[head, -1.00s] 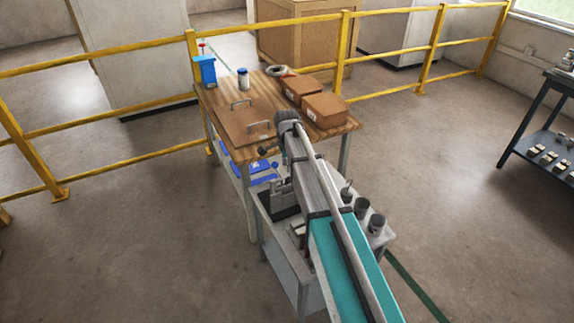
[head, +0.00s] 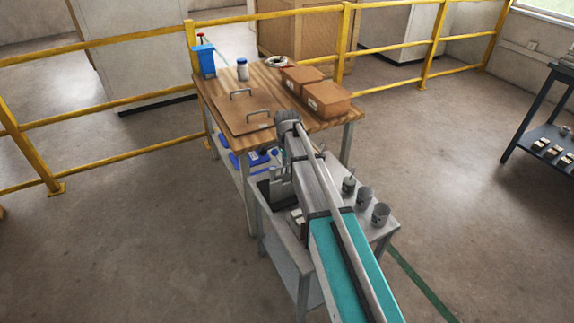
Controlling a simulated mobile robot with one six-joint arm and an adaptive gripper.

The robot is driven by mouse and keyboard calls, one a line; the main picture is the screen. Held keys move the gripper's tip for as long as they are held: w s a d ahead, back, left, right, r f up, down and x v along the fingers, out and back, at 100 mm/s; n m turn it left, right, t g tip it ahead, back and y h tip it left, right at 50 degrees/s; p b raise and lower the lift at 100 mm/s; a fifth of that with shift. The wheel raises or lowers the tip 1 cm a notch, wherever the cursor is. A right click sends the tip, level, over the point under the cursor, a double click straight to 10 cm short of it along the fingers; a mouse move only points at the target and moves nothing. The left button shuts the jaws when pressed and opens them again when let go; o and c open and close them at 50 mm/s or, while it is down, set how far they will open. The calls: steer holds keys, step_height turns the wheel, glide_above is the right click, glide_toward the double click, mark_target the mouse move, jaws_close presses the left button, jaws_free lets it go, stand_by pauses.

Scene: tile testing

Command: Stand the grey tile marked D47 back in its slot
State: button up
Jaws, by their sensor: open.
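I cannot make out the grey tile marked D47 or its slot. A low grey stand (head: 382,239) is in the middle of the head view, partly behind my arm. A dark and light grey item (head: 276,194) stands on its left part, too small and covered to identify. My arm reaches from the bottom right up to a dark joint over the front edge of the wooden workbench (head: 333,116). My gripper is hidden behind the arm, so I cannot see its fingers.
Several grey cups (head: 364,197) stand on the right of the stand. The workbench bears a brown board with handles (head: 240,112), two cardboard boxes (head: 326,99), a blue container (head: 204,60) and a white jar (head: 242,70). A yellow railing (head: 420,48) runs behind.

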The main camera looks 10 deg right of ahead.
mark_target(287, 174)
steer(key=shift+f+b, duration=2.4)
steer(key=shift+f, duration=0.25)
jaws_close()
steer(key=shift+r, duration=0.15)
steer(key=shift+r+p, duration=5.4)
steer(key=shift+p, duration=0.15)
steer(key=shift+s+d+f, duration=0.1)
steer(key=shift+f, duration=0.05)
